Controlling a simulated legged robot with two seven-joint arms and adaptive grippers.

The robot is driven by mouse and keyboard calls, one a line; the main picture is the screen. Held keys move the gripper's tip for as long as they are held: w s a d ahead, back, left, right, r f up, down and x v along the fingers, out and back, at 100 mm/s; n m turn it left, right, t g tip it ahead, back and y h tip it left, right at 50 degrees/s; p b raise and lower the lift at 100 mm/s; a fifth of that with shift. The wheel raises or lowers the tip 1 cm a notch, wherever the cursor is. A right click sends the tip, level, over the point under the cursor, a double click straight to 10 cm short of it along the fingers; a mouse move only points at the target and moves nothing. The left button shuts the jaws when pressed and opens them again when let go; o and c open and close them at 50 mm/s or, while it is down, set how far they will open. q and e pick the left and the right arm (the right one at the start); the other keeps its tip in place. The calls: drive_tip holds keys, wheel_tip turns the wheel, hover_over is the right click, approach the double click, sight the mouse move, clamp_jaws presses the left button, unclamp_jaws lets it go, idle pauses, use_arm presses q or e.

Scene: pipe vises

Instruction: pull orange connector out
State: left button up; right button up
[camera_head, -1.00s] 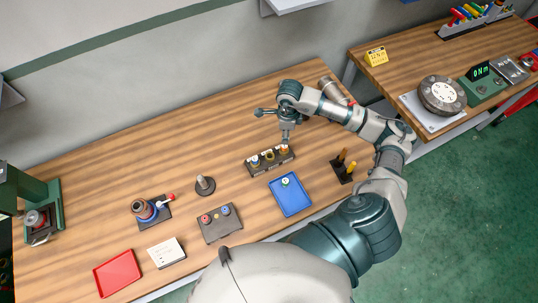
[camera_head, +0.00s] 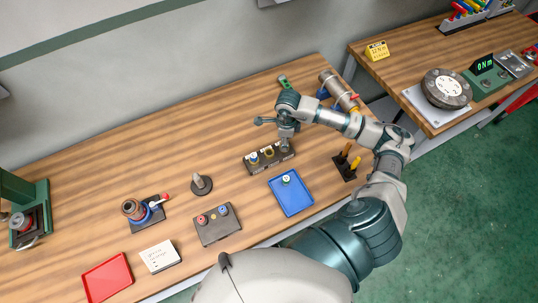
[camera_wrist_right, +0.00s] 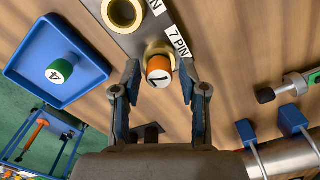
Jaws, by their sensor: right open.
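The orange connector (camera_wrist_right: 158,66) sits in a brass-ringed socket beside a "7 PIN" label in the right wrist view. Its pale end face is numbered. The socket block (camera_wrist_right: 128,42) is dark, and it also shows in the head view (camera_head: 255,168) near the middle of the bench. My right gripper (camera_wrist_right: 160,80) is open, with one finger on each side of the connector and gaps still visible. In the head view my right gripper (camera_head: 287,143) hangs over the block's right end and hides the connector. My left gripper is not in view.
A blue tray (camera_head: 291,205) holding a green piece (camera_head: 286,179) lies just in front of the block. A dark holder with orange-handled tools (camera_head: 346,170) stands to the right. A grey peg (camera_head: 201,184) stands left.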

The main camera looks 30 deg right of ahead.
drive_tip(key=shift+a+r, duration=0.1)
drive_tip(key=shift+a, duration=0.05)
clamp_jaws()
drive_tip(key=c, duration=0.5)
unclamp_jaws()
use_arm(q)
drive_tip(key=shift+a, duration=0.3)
use_arm(e)
drive_tip(key=shift+d, duration=0.2)
clamp_jaws()
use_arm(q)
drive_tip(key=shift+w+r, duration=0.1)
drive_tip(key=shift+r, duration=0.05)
use_arm(e)
drive_tip(key=shift+w+r, duration=0.1)
drive_tip(key=shift+r, duration=0.15)
drive_tip(key=shift+r, duration=0.35)
use_arm(q)
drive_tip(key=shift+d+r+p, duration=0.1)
drive_tip(key=shift+p, duration=0.2)
